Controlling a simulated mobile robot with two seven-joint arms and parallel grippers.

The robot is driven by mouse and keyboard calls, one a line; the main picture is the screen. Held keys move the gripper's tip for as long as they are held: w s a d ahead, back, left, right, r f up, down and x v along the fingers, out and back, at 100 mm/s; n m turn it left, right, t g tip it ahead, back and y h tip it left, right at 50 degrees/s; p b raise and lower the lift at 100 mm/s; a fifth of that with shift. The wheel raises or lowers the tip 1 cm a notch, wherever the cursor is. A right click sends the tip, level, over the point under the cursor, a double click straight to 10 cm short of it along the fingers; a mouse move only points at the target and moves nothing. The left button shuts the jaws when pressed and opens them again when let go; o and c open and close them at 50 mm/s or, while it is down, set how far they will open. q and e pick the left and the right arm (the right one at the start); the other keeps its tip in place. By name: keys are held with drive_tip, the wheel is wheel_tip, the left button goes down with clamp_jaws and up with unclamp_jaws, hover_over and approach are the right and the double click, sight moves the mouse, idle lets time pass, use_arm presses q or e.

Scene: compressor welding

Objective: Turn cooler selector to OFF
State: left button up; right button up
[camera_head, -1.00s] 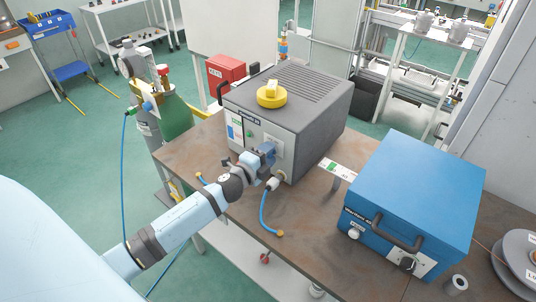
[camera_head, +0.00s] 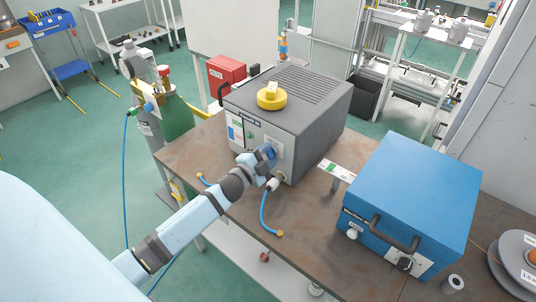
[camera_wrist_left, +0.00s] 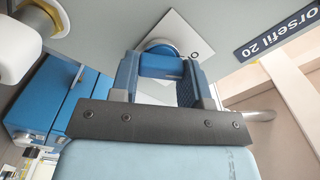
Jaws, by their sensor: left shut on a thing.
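The cooler selector (camera_wrist_left: 158,43) is a round knob on a pale plate on the front of the grey cooler unit (camera_head: 305,105). In the wrist view the plate (camera_wrist_left: 177,28) looks tilted and bears an "O" mark to the right of the knob. My left gripper (camera_wrist_left: 160,70) is at the panel, with its blue fingers on both sides of the selector, shut on it. In the head view the left gripper (camera_head: 268,152) hides most of the selector, so its pointer position cannot be read. My right gripper is not in view.
A blue welding box (camera_head: 415,190) with a dark handle stands to the right on the brown table (camera_head: 320,235). A yellow round piece (camera_head: 271,97) sits on the grey unit. A green cylinder (camera_head: 176,117) stands left.

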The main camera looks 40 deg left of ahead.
use_arm(q)
drive_tip(key=o, duration=0.9)
drive_tip(key=shift+s, duration=0.1)
drive_tip(key=s, duration=0.4)
drive_tip(key=s+b, duration=0.1)
drive_tip(key=s, duration=0.4)
drive_tip(key=s+a+b, duration=0.1)
drive_tip(key=s, duration=0.3)
drive_tip(key=shift+s, duration=0.3)
drive_tip(key=s+d+f+n+g+p, duration=0.1)
drive_tip(key=s+d+f+n+g, duration=0.1)
drive_tip(key=d, duration=0.4)
drive_tip(key=s+d+f+n+g+h+p, duration=0.1)
drive_tip(key=s+d+f+n+g+p, duration=0.1)
drive_tip(key=s+d+f+n, duration=0.2)
drive_tip(key=s+d+f+n+g+h+p, duration=0.1)
drive_tip(key=s+d+f+n+g+p, duration=0.1)
drive_tip(key=s+d+f, duration=0.3)
drive_tip(key=shift+s+d+f+n+g, duration=0.15)
drive_tip(key=shift+s+d+n+g, duration=0.1)
drive_tip(key=shift+s+d+n, duration=0.35)
drive_tip(key=shift+s+d+f+n+g, duration=0.15)
drive_tip(key=shift+s+d+n+g, duration=0.2)
drive_tip(key=shift+d, duration=0.35)
